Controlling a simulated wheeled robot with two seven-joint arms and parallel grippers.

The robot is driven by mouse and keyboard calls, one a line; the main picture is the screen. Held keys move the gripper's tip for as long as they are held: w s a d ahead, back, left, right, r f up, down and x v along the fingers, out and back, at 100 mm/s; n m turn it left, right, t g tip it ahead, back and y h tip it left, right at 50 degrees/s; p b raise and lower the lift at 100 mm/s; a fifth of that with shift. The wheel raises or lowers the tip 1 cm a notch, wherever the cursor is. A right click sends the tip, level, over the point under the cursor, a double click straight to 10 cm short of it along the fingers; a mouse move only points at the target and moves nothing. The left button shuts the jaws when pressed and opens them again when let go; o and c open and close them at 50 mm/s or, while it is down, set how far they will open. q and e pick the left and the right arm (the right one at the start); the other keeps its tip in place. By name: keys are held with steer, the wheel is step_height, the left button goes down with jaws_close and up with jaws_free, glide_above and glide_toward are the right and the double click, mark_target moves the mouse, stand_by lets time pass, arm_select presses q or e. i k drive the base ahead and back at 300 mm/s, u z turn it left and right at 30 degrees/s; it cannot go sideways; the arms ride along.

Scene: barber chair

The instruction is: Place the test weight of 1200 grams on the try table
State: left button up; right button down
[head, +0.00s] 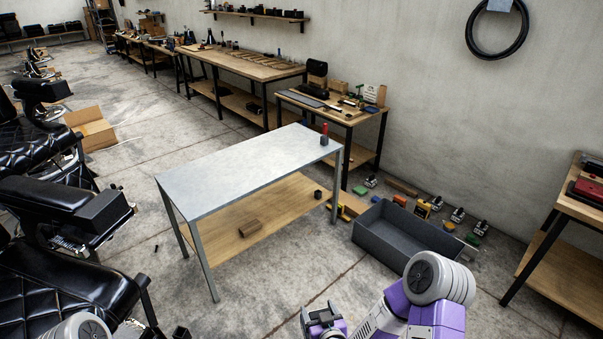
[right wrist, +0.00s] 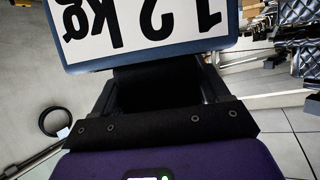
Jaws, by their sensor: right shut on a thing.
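The test weight (right wrist: 150,25) is a dark blue block with a white label reading upside down, about "1.2 kg", in the right wrist view. My right gripper (head: 322,318) is shut on it, low in the head view; there the weight is hard to make out. The grey-topped table (head: 235,170), likely the try table, stands ahead and left of this gripper, apart from it. Its top is mostly bare, with a small red and dark item (head: 324,135) at the far right corner. At the bottom left, dark parts perhaps of my left gripper (head: 180,332) are cut off by the edge.
A grey open bin (head: 405,238) stands on the floor right of the table, with several small coloured things behind it. Black barber chairs (head: 60,225) line the left. A wooden block (head: 250,228) lies on the table's lower shelf. Workbenches (head: 235,65) run along the wall.

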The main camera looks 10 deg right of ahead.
mark_target(266, 155)
steer(key=z, duration=0.75)
steer(key=i, duration=2.5)
steer(key=u, duration=1.35)
steer(key=i, duration=0.85)
steer(key=u, duration=0.75)
